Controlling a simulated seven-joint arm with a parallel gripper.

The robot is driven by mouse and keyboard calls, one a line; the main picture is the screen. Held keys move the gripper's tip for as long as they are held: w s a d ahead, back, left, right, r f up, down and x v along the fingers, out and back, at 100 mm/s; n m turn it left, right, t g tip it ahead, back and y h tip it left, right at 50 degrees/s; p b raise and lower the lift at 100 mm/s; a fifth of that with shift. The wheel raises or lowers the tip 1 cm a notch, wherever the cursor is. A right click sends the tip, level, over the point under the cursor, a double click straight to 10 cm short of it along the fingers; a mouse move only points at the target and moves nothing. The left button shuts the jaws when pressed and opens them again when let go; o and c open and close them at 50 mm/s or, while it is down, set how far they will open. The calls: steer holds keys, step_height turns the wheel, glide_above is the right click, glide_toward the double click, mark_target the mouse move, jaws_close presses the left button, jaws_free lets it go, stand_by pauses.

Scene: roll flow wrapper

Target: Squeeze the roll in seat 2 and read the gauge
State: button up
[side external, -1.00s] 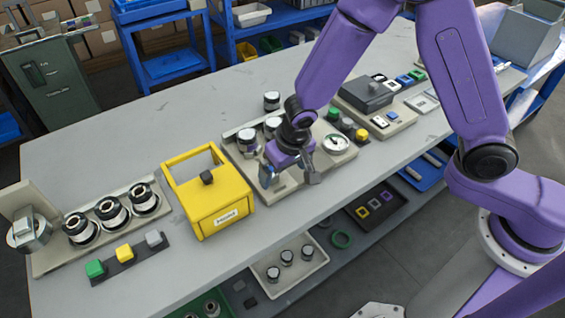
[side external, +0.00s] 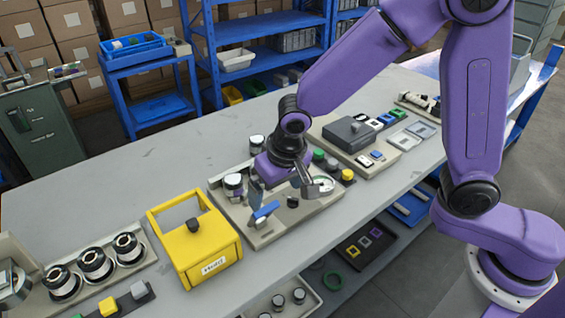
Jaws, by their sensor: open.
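A beige fixture (side external: 283,233) on the bench carries a white-and-dark roll (side external: 233,184) at its left end. Another roll (side external: 257,144) stands behind it. Any roll between them is hidden by my wrist, and I cannot tell which seat is number 2. A round white-faced gauge (side external: 325,184) sits at the fixture's right, partly covered by my gripper's right finger; its reading is not legible. My gripper (side external: 291,202) is open over the front of the fixture, with a small black knob (side external: 292,201) showing between its fingers. It holds nothing that I can see.
A yellow box with a handle (side external: 207,245) stands close at the left. Green, grey and yellow buttons (side external: 347,175) lie beside the gauge. Further right is another beige station with a grey block (side external: 350,133). Several metal rolls (side external: 95,264) sit front left. The back left bench is clear.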

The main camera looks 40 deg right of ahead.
steer(key=v, duration=0.8)
steer(key=shift+s+d, duration=0.1)
steer(key=shift+s, duration=0.05)
steer(key=s+d+f+n+g, duration=0.2)
steer(key=s+d+n, duration=1)
steer(key=s+d, duration=0.6)
steer(key=s, duration=0.3)
steer(key=shift+n+g, duration=0.3)
steer(key=shift+w+f, duration=0.1)
steer(key=shift+f, duration=0.05)
steer(key=shift+c, duration=0.4)
stand_by(2.2)
